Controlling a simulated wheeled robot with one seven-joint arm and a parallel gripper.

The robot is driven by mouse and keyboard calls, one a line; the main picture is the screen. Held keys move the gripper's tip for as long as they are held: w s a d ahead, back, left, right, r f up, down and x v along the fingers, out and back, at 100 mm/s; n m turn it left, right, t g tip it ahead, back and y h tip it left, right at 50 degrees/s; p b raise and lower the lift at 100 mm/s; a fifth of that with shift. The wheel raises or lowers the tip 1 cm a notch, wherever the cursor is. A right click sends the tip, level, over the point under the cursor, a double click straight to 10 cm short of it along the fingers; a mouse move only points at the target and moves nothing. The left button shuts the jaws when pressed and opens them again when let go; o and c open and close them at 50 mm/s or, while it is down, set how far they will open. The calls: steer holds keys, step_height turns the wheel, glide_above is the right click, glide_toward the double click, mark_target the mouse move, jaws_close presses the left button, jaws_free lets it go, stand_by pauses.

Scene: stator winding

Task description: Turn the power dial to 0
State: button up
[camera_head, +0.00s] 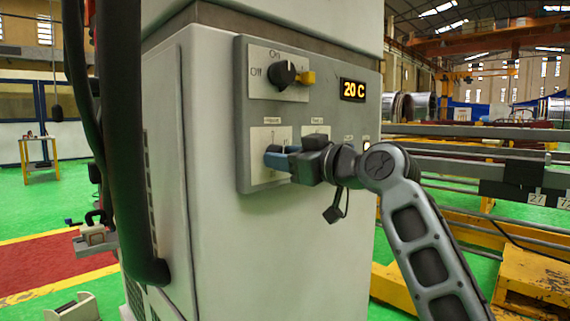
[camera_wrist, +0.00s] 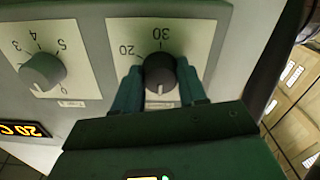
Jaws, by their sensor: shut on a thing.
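My gripper (camera_head: 280,155) is at the left lower plate of the control panel in the head view. In the wrist view its two blue-green fingers (camera_wrist: 160,88) are on either side of a black dial (camera_wrist: 159,70) and are shut on it. The numbers 20 and 30 show around this dial, and its white mark points away from the 30. A grey dial (camera_wrist: 43,71) with numbers up to 5 is beside it, untouched. The labels are too small to tell which is the power dial. In the head view my gripper hides most of both dials.
A display (camera_head: 353,90) reads 20 C. A thick black hose (camera_head: 113,150) runs down the left of the grey cabinet (camera_head: 250,255). Yellow machinery and rails (camera_head: 480,230) stand at the right.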

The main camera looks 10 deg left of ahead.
steer(key=shift+f, duration=0.2)
stand_by(0.4)
steer(key=o, duration=1.1)
steer(key=shift+r, duration=0.1)
steer(key=shift+c, duration=0.2)
steer(key=p+v, duration=0.1)
steer(key=v, duration=0.6)
steer(key=shift+s+d, duration=0.25)
steer(key=shift+d, duration=0.05)
